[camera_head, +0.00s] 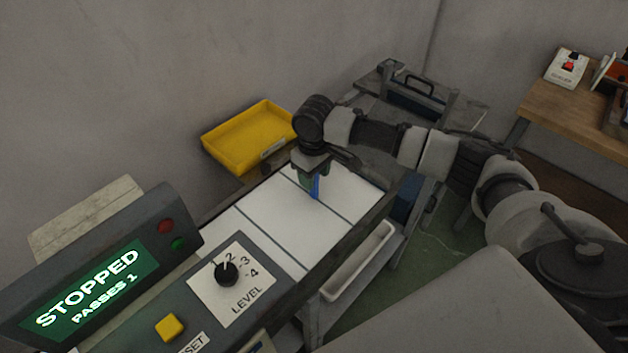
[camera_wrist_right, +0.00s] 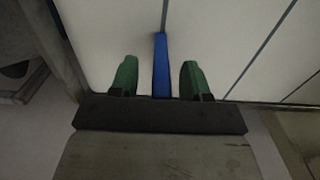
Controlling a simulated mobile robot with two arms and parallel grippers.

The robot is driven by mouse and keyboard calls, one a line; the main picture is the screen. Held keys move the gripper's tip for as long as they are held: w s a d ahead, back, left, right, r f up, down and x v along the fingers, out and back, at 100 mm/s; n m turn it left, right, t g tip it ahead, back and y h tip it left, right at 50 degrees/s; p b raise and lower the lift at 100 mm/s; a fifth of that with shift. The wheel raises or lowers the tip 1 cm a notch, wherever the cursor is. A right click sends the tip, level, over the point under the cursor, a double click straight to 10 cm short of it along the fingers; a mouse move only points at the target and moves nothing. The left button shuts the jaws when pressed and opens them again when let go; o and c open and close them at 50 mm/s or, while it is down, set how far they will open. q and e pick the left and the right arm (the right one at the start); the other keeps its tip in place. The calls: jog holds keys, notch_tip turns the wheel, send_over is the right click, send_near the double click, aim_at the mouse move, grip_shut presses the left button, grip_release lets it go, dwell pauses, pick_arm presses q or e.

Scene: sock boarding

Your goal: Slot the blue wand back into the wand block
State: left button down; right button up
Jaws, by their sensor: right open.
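The blue wand (camera_head: 315,188) is at the white panelled surface, under my right gripper (camera_head: 312,182). In the right wrist view the blue wand (camera_wrist_right: 161,68) runs between the two green fingertips of my right gripper (camera_wrist_right: 159,78). There is a gap on each side of it, so the gripper is open around or over the wand and does not grip it. I cannot tell whether the wand's lower end touches the surface. The wand block is not clearly recognisable in either view. My left gripper is not in view.
A control panel (camera_head: 110,280) reading STOPPED, PASSES 1, stands at the front left. A yellow bin (camera_head: 215,148) sits behind the white panelled surface (camera_head: 260,235). A white trough (camera_head: 358,262) hangs at its right side. A wooden table (camera_head: 560,100) stands at the back right.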

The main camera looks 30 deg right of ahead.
grip_shut()
jog(key=shift+r, duration=0.1)
